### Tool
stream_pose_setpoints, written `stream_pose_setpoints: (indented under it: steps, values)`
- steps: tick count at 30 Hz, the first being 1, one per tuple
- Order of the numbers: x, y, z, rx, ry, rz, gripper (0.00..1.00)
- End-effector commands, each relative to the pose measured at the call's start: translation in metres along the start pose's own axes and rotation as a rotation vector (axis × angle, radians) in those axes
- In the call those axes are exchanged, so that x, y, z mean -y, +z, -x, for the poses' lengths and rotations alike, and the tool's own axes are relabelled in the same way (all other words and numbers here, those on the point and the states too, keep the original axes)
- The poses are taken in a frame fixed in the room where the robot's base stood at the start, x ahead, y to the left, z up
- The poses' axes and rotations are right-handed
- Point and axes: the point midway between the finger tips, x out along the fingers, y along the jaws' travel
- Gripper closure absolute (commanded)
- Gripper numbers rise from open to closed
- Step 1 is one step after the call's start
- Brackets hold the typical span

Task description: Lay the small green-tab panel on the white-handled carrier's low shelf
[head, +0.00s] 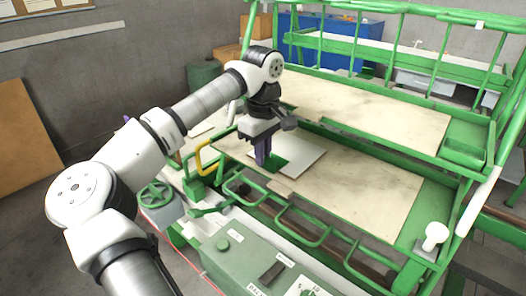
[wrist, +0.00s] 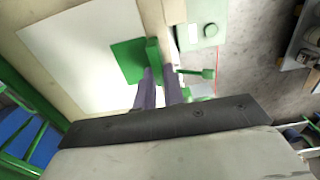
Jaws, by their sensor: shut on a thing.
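The small panel (head: 304,153) is a white board with a green tab (head: 277,161) at its near left end. My gripper (head: 262,160) points down and its purple fingers are shut on that tab. In the wrist view, the fingers (wrist: 160,75) pinch the upright part of the green tab (wrist: 153,51), and the white panel (wrist: 75,60) extends left. The carrier is a green tube frame with a white handle (head: 487,190) at right. The panel is over the left part of its low shelf (head: 370,197); I cannot tell whether it touches. The gripper hides part of the tab.
An upper shelf (head: 365,108) with green rails stands behind the low shelf. A yellow handle (head: 206,157) and a green handwheel (head: 156,194) are left of the gripper. A green control box (head: 245,262) stands in front. The low shelf's right part is bare.

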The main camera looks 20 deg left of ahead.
Motion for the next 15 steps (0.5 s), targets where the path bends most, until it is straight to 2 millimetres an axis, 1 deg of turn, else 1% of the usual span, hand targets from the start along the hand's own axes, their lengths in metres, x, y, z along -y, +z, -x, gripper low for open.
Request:
stream_pose_setpoints:
  steps: [1, 5, 6, 13, 15]
  values:
    - [0.0001, 0.0, -0.0014, 0.0, 0.0, 0.0, 0.87]
    - [0.0001, 0.0, -0.001, 0.0, 0.0, 0.0, 0.7]
    - [0.0001, 0.0, -0.0009, 0.0, 0.0, 0.0, 0.68]
    - [0.0001, 0.0, -0.0005, 0.0, 0.0, 0.0, 0.68]
    - [0.0, 0.0, 0.0027, 0.0, 0.0, 0.0, 0.68]
